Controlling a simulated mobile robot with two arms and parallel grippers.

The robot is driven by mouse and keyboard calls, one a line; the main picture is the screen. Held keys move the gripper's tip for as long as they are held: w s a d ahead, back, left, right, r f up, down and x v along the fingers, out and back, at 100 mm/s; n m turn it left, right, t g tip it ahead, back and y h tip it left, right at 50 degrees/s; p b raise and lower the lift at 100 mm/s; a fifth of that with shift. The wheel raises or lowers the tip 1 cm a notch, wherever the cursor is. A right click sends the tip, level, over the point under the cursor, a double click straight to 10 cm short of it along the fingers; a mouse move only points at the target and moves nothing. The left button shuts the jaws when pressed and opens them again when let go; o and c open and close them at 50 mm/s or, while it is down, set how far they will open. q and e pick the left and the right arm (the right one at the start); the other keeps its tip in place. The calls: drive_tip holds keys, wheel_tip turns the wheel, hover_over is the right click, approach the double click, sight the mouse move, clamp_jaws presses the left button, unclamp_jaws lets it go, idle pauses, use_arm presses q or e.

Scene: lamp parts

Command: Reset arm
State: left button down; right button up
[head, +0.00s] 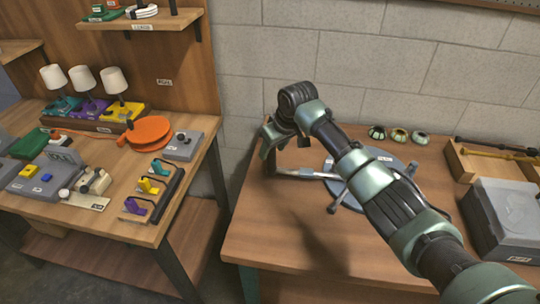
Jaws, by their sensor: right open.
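My right arm reaches in from the lower right over the right-hand table. Its gripper (274,145) is open near the table's left back part, and I see nothing between its fingers. A silver rod (302,174) lies just below and right of the gripper, its right end at a round blue-grey disc (398,187). My arm hides part of the disc. I cannot tell how far the gripper is above the table (290,245). My left gripper is not in view.
Several small round parts (398,136) sit along the wall. A wooden tray (490,165) and a grey lidded box (512,212) stand at right. The left workbench (105,225) holds three lamps (84,80), an orange disc (147,131) and tools. The right table's front left is clear.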

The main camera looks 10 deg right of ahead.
drive_tip(key=shift+v, duration=1.1)
